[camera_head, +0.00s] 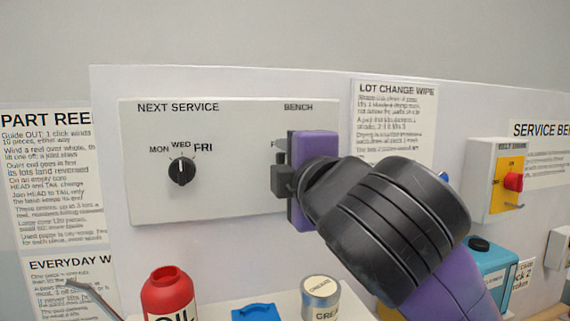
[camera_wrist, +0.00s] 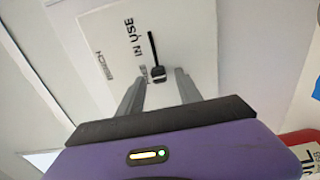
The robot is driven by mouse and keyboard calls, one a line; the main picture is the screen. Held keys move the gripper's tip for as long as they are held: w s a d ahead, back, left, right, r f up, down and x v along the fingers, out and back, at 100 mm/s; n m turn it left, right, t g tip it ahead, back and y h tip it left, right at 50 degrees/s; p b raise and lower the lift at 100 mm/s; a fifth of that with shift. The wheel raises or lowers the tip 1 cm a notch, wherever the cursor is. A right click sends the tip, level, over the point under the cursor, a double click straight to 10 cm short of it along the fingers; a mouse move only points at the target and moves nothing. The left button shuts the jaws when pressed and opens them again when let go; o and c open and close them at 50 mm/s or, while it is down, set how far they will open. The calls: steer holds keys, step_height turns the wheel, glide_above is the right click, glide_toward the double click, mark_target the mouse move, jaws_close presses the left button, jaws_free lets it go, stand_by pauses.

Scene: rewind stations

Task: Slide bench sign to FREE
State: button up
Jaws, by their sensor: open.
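The bench sign is on the right part of the white panel (camera_head: 230,208), under the word BENCH; my gripper hides most of it in the head view. In the wrist view, its small dark slider knob (camera_wrist: 158,73) sits at the lower end of a dark slot (camera_wrist: 152,45). The words IN USE stand beside the slot; lettering near the knob is partly hidden. My gripper (camera_head: 279,165) is close to the panel. In the wrist view my gripper (camera_wrist: 158,82) is open, with one finger on each side of the knob; I cannot tell whether either touches it.
A day dial (camera_head: 182,170) is on the panel's left, pointing near WED. Below stand a red oil can (camera_head: 168,294), a grease tin (camera_head: 321,296) and a blue item (camera_head: 255,312). A yellow switch box (camera_head: 506,185) with a red knob is at right.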

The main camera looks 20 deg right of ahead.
steer(key=s+b, duration=0.1)
steer(key=s, duration=0.6)
steer(key=shift+s, duration=0.15)
steer(key=shift+a, duration=0.1)
steer(key=s+a+r+m+t+y, duration=0.2)
steer(key=a+r+t+y, duration=0.2)
steer(key=r+y, duration=0.25)
steer(key=s+d+f+m+t+h, duration=0.1)
steer(key=s+d+f+m+h, duration=0.15)
steer(key=f+m, duration=0.5)
steer(key=s+d+f+m+h, duration=0.2)
steer(key=d+f+m, duration=0.2)
steer(key=f, duration=0.7)
steer(key=s+d+f+m+t+h, duration=0.1)
steer(key=s+d+f+m+h, duration=0.15)
steer(key=f+m, duration=0.45)
steer(key=s+d+f+n+g, duration=0.1)
steer(key=s+f+g, duration=0.8)
steer(key=s+f, duration=1.7)
steer(key=shift+s+d+f+n, duration=0.2)
steer(key=shift+d+f+n, duration=0.1)
steer(key=shift+f+n, duration=0.35)
